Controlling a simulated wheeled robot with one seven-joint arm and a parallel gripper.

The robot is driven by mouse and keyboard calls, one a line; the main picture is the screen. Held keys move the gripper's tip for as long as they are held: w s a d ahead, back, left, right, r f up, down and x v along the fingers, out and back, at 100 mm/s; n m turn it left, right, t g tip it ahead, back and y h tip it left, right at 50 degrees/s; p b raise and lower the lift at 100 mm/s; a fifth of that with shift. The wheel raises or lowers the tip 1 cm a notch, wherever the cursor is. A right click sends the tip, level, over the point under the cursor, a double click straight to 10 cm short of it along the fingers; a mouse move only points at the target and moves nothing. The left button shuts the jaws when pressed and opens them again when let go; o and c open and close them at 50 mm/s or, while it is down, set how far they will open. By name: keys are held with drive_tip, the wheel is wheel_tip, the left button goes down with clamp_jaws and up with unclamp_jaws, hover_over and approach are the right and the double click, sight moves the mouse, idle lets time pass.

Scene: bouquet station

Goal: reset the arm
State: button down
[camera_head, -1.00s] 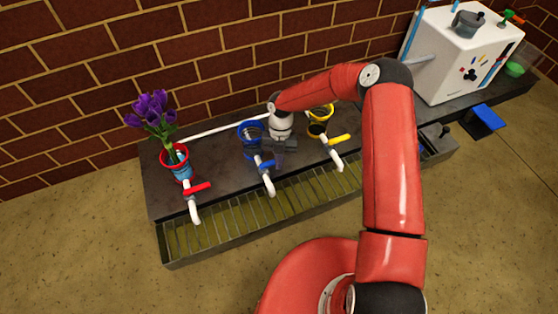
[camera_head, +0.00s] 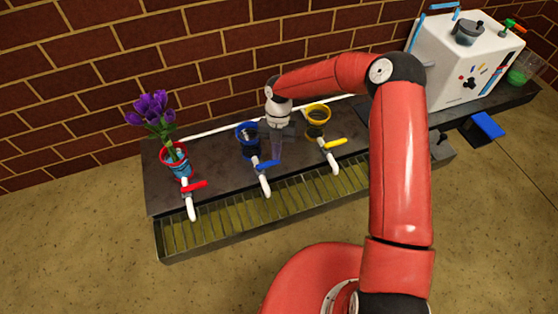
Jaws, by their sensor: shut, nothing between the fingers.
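My gripper (camera_head: 277,150) hangs below the white wrist of my red arm, between the blue-rimmed pot and the yellow-rimmed pot. It is shut with nothing in it and points down over the dark bench. Its fingertips are small and partly blurred against the bench. My arm reaches in from the right, bent at a high elbow.
A red-rimmed pot (camera_head: 176,163) with purple flowers (camera_head: 152,106), a blue-rimmed pot (camera_head: 247,139) and a yellow-rimmed pot (camera_head: 317,122) stand along the bench. White taps with red (camera_head: 194,186), blue (camera_head: 267,165) and yellow (camera_head: 334,143) handles stand before them. A white box (camera_head: 462,62) stands right.

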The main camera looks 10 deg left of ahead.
drive_tip(key=shift+v, duration=0.8)
drive_tip(key=shift+s+a, duration=0.1)
drive_tip(key=shift+a, duration=0.05)
drive_tip(key=s+d+r+m+t+h+p, duration=0.1)
drive_tip(key=s+d+r+m+t+p, duration=0.1)
drive_tip(key=d+r+m, duration=0.55)
drive_tip(key=s+d+r+m+t+p, duration=0.15)
drive_tip(key=r+m, duration=0.25)
drive_tip(key=r, duration=0.7)
drive_tip(key=s+d+r+m+t+h+p, duration=0.1)
drive_tip(key=s+d+r+m+p, duration=0.15)
drive_tip(key=d+r+m, duration=0.5)
drive_tip(key=s+d+r+m+t+y+p, duration=0.1)
drive_tip(key=s+d+r+m+t, duration=0.1)
drive_tip(key=s+r+m, duration=0.5)
drive_tip(key=s+d+r+m+t+y+p, duration=0.1)
drive_tip(key=s+d+r+m+t+p, duration=0.1)
drive_tip(key=s+d+r+m, duration=0.3)
drive_tip(key=shift+s+d+r+m+t, duration=0.15)
drive_tip(key=shift+s+r+m+t, duration=0.4)
drive_tip(key=shift+s+r+m, duration=1.5)
drive_tip(key=shift+s+f+m, duration=0.45)
drive_tip(key=shift+s+f, duration=0.1)
drive_tip(key=shift+s, duration=0.15)
